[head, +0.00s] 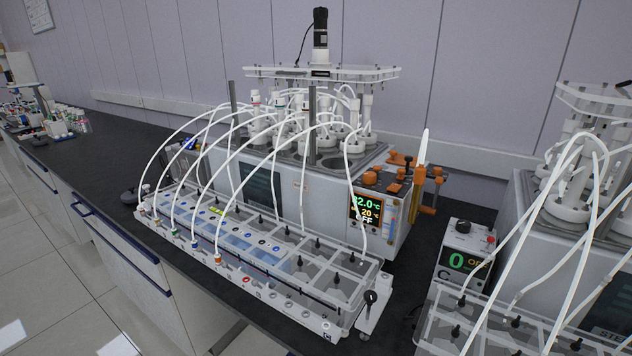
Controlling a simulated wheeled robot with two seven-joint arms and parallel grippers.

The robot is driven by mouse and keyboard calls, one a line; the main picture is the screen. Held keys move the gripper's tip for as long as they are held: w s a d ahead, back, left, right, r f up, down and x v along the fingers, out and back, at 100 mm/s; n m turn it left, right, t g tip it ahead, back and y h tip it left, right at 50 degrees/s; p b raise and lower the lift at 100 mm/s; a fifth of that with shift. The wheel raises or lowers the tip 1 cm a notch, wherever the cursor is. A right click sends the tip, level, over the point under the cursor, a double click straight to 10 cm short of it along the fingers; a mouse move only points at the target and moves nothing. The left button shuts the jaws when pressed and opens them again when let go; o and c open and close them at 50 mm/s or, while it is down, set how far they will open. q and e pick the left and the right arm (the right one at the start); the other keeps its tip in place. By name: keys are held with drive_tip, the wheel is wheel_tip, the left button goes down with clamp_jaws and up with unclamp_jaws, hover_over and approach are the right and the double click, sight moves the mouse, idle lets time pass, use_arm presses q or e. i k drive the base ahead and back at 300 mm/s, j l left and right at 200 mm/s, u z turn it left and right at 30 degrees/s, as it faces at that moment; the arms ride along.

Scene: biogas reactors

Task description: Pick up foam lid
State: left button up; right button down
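I cannot pick out a foam lid with certainty. A reactor bath (285,205) stands on the dark bench, with several white-capped vessels (262,132) set in its top. White tubes run from the vessels to a long clear-fronted rack (255,250) in front. At the bath's right end are several orange parts (371,178), too small to identify. An upright white-tipped orange piece (421,160) stands beside them. Neither of my grippers is in view.
The black bench (95,160) has free room at the left. A second reactor unit (570,200) and a control box (463,255) with a green "0" stand at the right. Arching tubes (190,115) crowd the space above the front rack. A display (366,211) faces forward.

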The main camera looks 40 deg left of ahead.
sight(132, 196)
drive_tip(key=u, duration=2.55)
drive_tip(key=i+l+z, duration=0.1)
drive_tip(key=i+z, duration=0.15)
drive_tip(key=z, duration=0.15)
drive_tip(key=i+z, duration=0.3)
drive_tip(key=z, duration=0.15)
drive_tip(key=i+z, duration=0.25)
drive_tip(key=z, duration=0.15)
drive_tip(key=i+j+z, duration=0.2)
drive_tip(key=j, duration=0.45)
drive_tip(key=j+z, duration=0.15)
drive_tip(key=j, duration=0.5)
drive_tip(key=j+z, duration=0.2)
drive_tip(key=j, duration=0.5)
drive_tip(key=j+z, duration=0.2)
drive_tip(key=j, duration=0.45)
drive_tip(key=j+z, duration=0.2)
drive_tip(key=j, duration=0.5)
drive_tip(key=k+j+z, duration=0.15)
drive_tip(key=j, duration=0.5)
drive_tip(key=k+j+z, duration=0.2)
drive_tip(key=j, duration=0.45)
drive_tip(key=k+j+z, duration=0.2)
drive_tip(key=j, duration=0.45)
drive_tip(key=i, duration=0.05)
